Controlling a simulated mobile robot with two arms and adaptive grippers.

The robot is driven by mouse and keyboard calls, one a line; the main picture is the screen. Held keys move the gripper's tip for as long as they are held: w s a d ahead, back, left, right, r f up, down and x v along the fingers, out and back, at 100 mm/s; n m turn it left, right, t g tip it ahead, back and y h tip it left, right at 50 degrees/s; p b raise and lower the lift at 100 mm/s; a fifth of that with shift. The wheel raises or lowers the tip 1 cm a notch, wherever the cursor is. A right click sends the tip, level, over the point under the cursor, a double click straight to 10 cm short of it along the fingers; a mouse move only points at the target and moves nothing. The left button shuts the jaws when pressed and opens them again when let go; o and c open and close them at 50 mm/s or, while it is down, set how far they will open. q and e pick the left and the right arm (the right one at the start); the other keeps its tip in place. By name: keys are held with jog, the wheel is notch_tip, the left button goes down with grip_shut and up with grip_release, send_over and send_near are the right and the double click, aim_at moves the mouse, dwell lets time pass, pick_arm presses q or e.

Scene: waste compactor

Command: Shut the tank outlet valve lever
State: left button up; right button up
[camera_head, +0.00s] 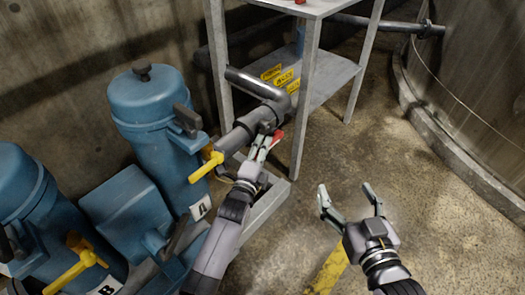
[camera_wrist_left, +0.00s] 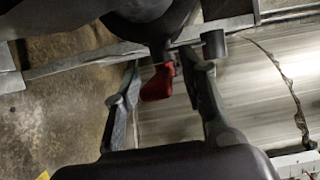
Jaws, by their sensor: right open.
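A red valve lever (camera_head: 277,138) sits on the underside of a dark grey pipe fitting (camera_head: 258,120), in front of the metal rack. In the left wrist view the red lever (camera_wrist_left: 157,83) hangs below the dark pipe. My left gripper (camera_head: 262,146) is at the lever, its fingers apart. The left wrist view shows the lever between the two fingertips (camera_wrist_left: 165,80), with a visible gap at the sides; contact cannot be told. My right gripper (camera_head: 347,198) is open and empty above the floor, to the right.
The grey metal rack (camera_head: 305,85) stands behind the pipe. A large round tank (camera_head: 480,70) is at the right. The floor between is free.

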pick_arm(q)
jog(key=shift+c, duration=0.3)
grip_shut()
dwell(0.3)
dwell(0.4)
